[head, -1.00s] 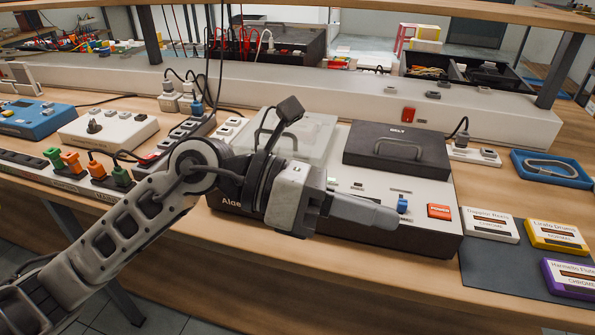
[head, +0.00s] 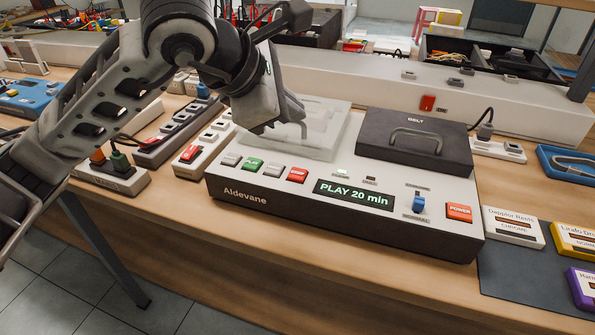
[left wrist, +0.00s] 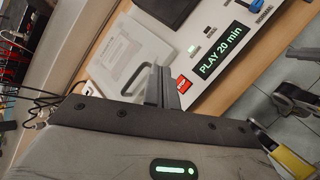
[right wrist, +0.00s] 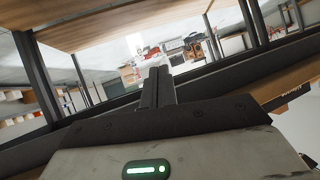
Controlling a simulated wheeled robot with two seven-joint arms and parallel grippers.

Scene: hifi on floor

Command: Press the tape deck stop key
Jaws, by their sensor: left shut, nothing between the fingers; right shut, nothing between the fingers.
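The tape deck (head: 330,220) sits on the bench, its display (head: 353,194) lit with "PLAY 20 min". A row of keys lies along its front left: light grey (head: 230,159), green (head: 253,164), grey (head: 275,169) and red (head: 297,175). Their labels are too small to read. My left gripper (head: 292,118) is shut and empty above the deck's clear lid (head: 325,128), behind the keys. In the left wrist view its fingertips (left wrist: 160,80) appear beside the red key (left wrist: 184,84). My right gripper (right wrist: 158,82) is shut and empty, pointing away from the deck.
A dark lidded box (head: 413,145) with a handle, a blue slider (head: 418,204) and an orange power key (head: 459,212) are on the deck's right. Cassettes (head: 513,227) lie right of it. Power strips (head: 200,150) stand to its left.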

